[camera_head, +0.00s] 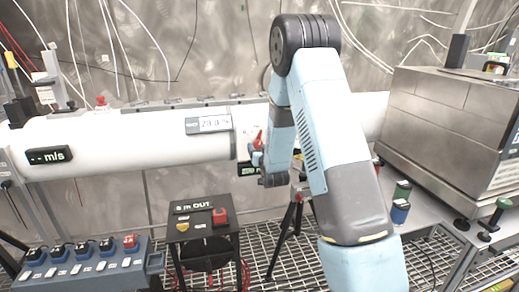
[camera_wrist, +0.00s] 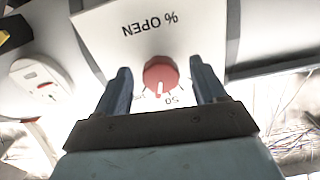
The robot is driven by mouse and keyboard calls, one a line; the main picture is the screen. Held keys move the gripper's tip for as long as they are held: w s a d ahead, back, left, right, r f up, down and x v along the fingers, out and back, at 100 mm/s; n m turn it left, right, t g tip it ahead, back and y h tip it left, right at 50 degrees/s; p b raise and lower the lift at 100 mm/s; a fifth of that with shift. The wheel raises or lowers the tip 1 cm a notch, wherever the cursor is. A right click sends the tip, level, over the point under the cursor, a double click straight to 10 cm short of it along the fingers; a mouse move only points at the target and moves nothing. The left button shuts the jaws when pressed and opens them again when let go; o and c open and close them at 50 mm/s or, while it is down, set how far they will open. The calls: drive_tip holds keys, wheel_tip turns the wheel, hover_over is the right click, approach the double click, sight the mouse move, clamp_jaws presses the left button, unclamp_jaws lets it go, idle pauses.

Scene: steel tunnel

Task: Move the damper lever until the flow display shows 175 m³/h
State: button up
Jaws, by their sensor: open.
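A round red knob (camera_wrist: 161,74) with a white pointer line sits on a white plate (camera_wrist: 130,28) marked "% OPEN", upside down in the wrist view. Its pointer is near the "50" mark. My open gripper (camera_wrist: 160,68) has one blue finger on each side of the knob; I cannot tell if they touch it. In the head view, my gripper (camera_head: 258,157) is at the white duct (camera_head: 100,138), beside a red lever (camera_head: 259,138). A display (camera_head: 208,124) on the duct shows a small percent reading, digits unclear.
A display (camera_head: 48,156) at left reads "-- m/s". A blue box with several knobs (camera_head: 85,262) and a black stand with a red button (camera_head: 220,215) are in front. A metal cabinet (camera_head: 440,120) stands right. A tripod (camera_head: 291,225) is below my arm.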

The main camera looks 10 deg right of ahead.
drive_tip(key=shift+w, duration=0.3)
drive_tip(key=shift+c, duration=0.2)
drive_tip(key=c, duration=1)
drive_tip(key=shift+n, duration=1.2)
drive_tip(key=o, duration=1)
drive_tip(key=shift+o, duration=0.2)
drive_tip(key=s, duration=1.3)
drive_tip(key=shift+s, duration=0.4)
